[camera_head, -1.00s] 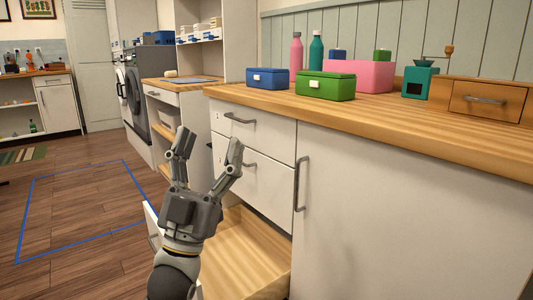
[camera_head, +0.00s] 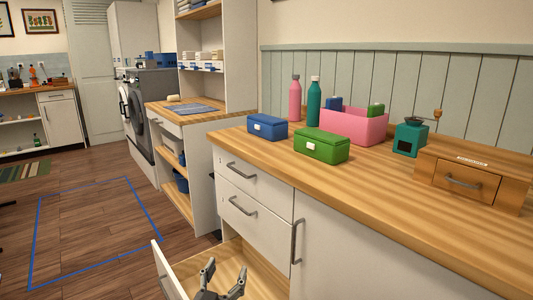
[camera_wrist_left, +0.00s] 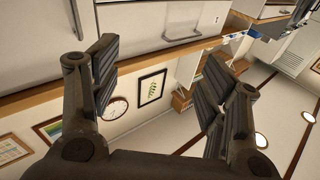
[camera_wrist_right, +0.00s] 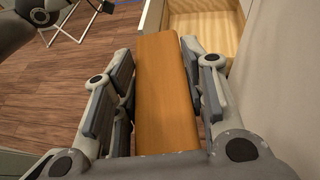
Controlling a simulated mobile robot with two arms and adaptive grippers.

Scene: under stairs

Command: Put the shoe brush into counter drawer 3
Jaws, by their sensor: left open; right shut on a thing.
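The shoe brush, seen as a long orange-brown wooden block (camera_wrist_right: 165,95), is held between the fingers of my right gripper (camera_wrist_right: 157,52) in the right wrist view. Its bristles are hidden. The lowest counter drawer (camera_head: 164,272) stands open in the head view, under two shut drawers, and its visible floor is bare. It also shows in the right wrist view (camera_wrist_right: 208,22), beyond the brush. My left gripper (camera_head: 224,277) is open and empty at the bottom of the head view, overlapping the drawer in the picture. Its spread fingers also show in the left wrist view (camera_wrist_left: 160,55).
The wooden countertop (camera_head: 390,215) bears a blue box (camera_head: 267,128), a green box (camera_head: 321,147), a pink bin (camera_head: 355,126), bottles, a teal grinder (camera_head: 409,138) and a small wooden drawer unit (camera_head: 470,182). The floor (camera_head: 95,220) at left is open.

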